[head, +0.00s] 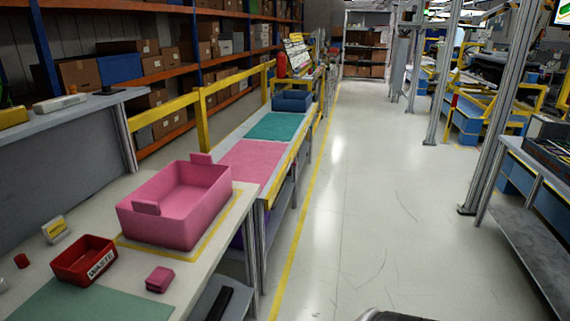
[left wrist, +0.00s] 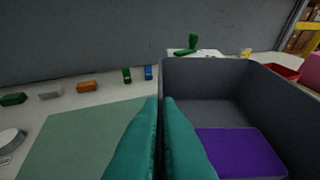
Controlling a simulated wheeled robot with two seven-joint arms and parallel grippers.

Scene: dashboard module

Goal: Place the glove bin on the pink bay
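A pink open bin (head: 176,215) with a tab on its near and far walls stands on the table (head: 214,262), inside a yellow outline. The pink bay (head: 252,161) is a flat, bare pink area on the lower bench behind it. No label shows which bin is the glove bin. In the left wrist view, my left gripper (left wrist: 162,100) has teal fingers close together, by the left side of a grey bin (left wrist: 215,85) with a purple floor patch (left wrist: 235,150). I see no object clearly between them, though a thin wall may be hidden. My right gripper is out of view.
A red waste bin (head: 84,261) and a small pink block (head: 160,279) lie near the pink bin. A teal bay (head: 272,126) and a blue bin (head: 292,101) are further along the bench. Yellow rails (head: 203,120) edge the bench. The floor (head: 370,200) to the right is clear.

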